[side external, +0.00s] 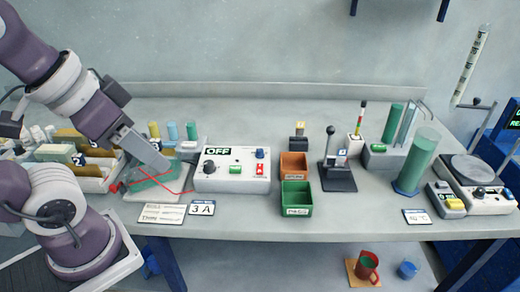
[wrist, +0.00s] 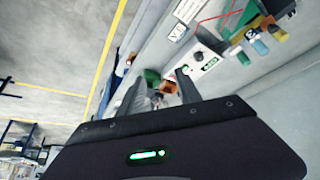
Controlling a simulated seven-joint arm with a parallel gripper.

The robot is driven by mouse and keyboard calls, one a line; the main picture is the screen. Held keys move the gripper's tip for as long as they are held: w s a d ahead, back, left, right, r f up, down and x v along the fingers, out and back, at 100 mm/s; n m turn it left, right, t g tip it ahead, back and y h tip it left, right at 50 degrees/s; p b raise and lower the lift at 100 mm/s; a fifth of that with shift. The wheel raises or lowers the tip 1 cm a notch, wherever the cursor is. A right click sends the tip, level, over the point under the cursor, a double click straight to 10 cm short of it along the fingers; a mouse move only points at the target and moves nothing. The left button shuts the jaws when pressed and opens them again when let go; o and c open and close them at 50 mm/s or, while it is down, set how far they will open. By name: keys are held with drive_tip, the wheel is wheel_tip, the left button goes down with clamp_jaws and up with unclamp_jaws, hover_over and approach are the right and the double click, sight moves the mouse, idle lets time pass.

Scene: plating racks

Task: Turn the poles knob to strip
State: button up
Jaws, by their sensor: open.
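A white control box (side external: 232,182) with an OFF display stands near the middle of the bench. It has a black round knob (side external: 209,167) at its left, a green button, a blue knob (side external: 260,154) and a red switch (side external: 260,170) at its right. Its labels are too small to read, so I cannot tell which knob is marked poles. The box also shows, tilted, in the wrist view (wrist: 200,62). My gripper (side external: 164,166) is left of the box, over the green tank area, apart from the knobs. In the wrist view its fingers (wrist: 158,90) are spread and empty.
A green tank (side external: 150,172) with red wires sits left of the box, with a 3 A card (side external: 202,208) in front. Orange (side external: 294,165) and green bins (side external: 296,198) stand right of it. A black-based press (side external: 338,178) and green cylinder (side external: 418,160) are farther right.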

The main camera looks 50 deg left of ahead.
drive_tip(key=w+a+r+n+g, duration=0.2)
drive_tip(key=w+n, duration=0.2)
drive_tip(key=w, duration=0.7)
drive_tip(key=n+g, duration=0.3)
drive_tip(key=n, duration=0.5)
approach(260, 151)
drive_tip(key=shift+d+f, duration=0.1)
drive_tip(key=shift+d, duration=0.05)
drive_tip(key=shift+g, duration=0.3)
drive_tip(key=f, duration=0.8)
drive_tip(key=shift+w+a, duration=0.2)
drive_tip(key=shift+w, duration=0.1)
drive_tip(key=shift+f, duration=0.3)
clamp_jaws()
